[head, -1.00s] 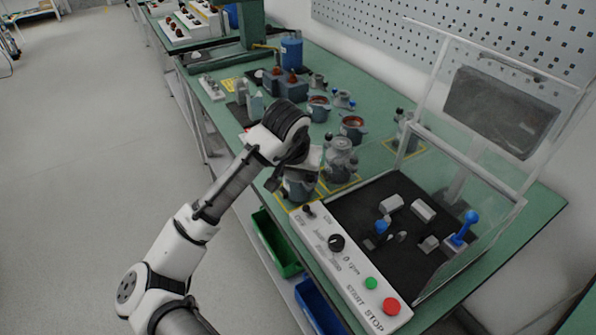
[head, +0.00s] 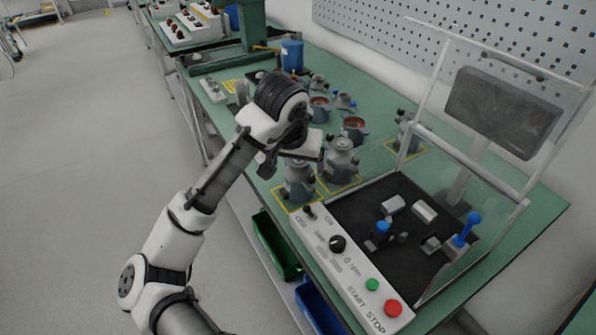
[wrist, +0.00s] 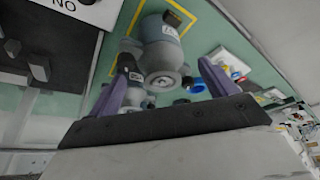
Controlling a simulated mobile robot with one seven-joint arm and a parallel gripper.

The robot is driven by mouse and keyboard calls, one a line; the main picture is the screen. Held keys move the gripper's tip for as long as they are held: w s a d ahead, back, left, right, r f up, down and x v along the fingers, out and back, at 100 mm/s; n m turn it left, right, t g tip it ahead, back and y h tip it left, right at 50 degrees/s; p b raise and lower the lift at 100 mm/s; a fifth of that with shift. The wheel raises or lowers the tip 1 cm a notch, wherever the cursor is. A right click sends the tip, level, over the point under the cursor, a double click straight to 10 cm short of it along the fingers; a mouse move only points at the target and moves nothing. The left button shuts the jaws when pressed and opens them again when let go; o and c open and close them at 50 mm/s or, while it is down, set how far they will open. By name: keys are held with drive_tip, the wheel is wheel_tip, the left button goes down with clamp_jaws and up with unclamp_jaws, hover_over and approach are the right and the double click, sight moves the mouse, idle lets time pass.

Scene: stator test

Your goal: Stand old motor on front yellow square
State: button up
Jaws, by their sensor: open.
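A grey motor (head: 299,180) stands upright on the front yellow square (head: 279,196), beside the control panel. My gripper (head: 291,160) is just above it, open and empty, and hides part of its top. A second grey motor (head: 340,160) stands on the yellow square (head: 345,186) to its right. A third motor (head: 405,128) stands on a yellow square farther back, behind the clear guard. In the wrist view, the two purple fingers of my gripper (wrist: 166,63) are spread wide, with a grey motor (wrist: 160,50) showing between them; I cannot tell which motor this is.
The control panel (head: 349,262) and the black test bed with its raised clear guard (head: 466,160) are at the right. Copper-wound stators (head: 354,126) and small parts lie behind the motors. Green bin (head: 276,245) and blue bin (head: 318,308) sit below the table's edge.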

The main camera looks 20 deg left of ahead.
drive_tip(key=v, duration=0.6)
